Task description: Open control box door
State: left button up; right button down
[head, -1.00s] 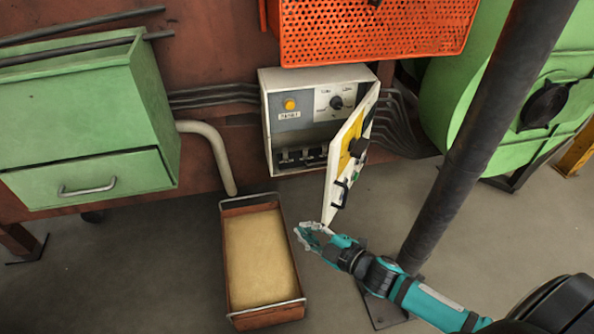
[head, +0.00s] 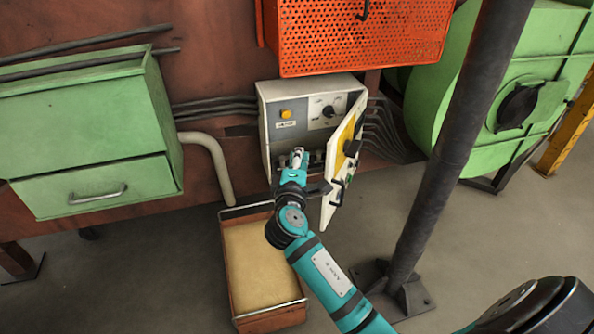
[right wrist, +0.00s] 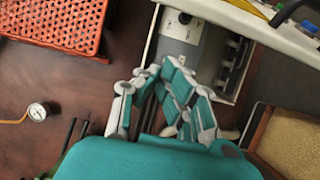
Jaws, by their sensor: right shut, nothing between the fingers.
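The control box (head: 268,125) is a pale box on the rust-red wall, with a yellow button, a dark knob and a row of dark switches inside. Its door (head: 336,188) is hinged on the right and stands open, swung outward, with a dark handle and a yellow patch. My right gripper (head: 298,155) is shut and empty in front of the lower part of the box, left of the door. In the right wrist view the right gripper (right wrist: 165,72) is in front of the box (right wrist: 205,45), with the door (right wrist: 270,30) at the upper right. My left gripper is out of view.
An orange perforated guard (head: 360,35) is above the box. A dark post (head: 445,160) stands to the right, before a green machine (head: 525,95). A sand-filled tray (head: 229,212) lies on the floor below. A green drawer cabinet (head: 90,140) is at left.

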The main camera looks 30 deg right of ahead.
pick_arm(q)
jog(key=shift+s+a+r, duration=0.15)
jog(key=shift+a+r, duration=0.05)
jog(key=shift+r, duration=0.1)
pick_arm(e)
jog(key=shift+s+d, duration=0.3)
jog(key=shift+d, duration=0.65)
jog(key=shift+s+d, duration=0.25)
jog(key=shift+d, duration=0.7)
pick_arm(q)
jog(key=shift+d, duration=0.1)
pick_arm(e)
jog(key=shift+s, duration=0.1)
